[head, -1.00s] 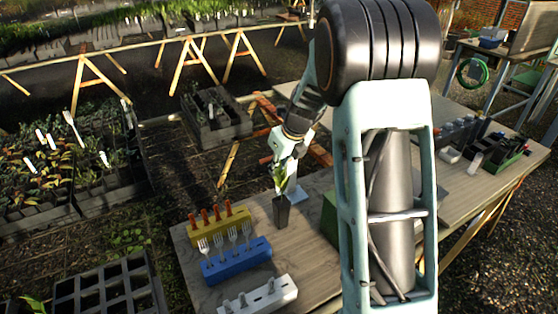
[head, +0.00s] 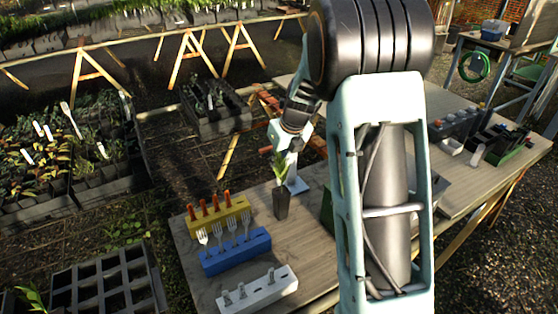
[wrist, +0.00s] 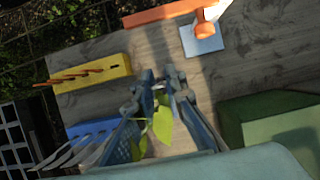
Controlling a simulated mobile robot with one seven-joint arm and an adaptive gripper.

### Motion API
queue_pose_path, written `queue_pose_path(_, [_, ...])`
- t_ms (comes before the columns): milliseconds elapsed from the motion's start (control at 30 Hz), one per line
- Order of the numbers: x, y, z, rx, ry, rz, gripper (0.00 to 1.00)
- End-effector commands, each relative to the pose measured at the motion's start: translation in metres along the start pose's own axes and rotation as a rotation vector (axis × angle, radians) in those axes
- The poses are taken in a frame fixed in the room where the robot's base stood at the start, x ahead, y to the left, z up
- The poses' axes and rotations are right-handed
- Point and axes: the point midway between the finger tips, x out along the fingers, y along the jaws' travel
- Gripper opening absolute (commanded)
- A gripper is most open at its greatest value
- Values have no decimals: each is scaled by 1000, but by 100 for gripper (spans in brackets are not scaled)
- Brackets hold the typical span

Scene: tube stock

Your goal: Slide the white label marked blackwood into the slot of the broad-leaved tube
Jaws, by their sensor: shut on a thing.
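The broad-leaved tube is a dark pot (head: 281,205) standing upright on the table, with broad green leaves (head: 280,168). Its leaves (wrist: 162,124) show between my fingers in the wrist view; its slot cannot be made out. My gripper (wrist: 159,76) points down above the tube, its fingertips close together. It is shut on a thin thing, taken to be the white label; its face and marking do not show. I cannot tell whether it touches the tube.
A yellow rack (wrist: 90,74), a blue rack (head: 236,254) with fork-shaped pieces and a white rack (head: 262,292) stand left and in front. A green box (wrist: 270,120) sits to the right.

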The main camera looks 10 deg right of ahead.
Motion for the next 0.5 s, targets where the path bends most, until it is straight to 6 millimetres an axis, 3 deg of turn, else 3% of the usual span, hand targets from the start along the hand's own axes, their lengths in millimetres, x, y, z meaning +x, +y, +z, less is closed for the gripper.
queue_pose_path(500, [5, 0, -2, 1, 1, 0, 4])
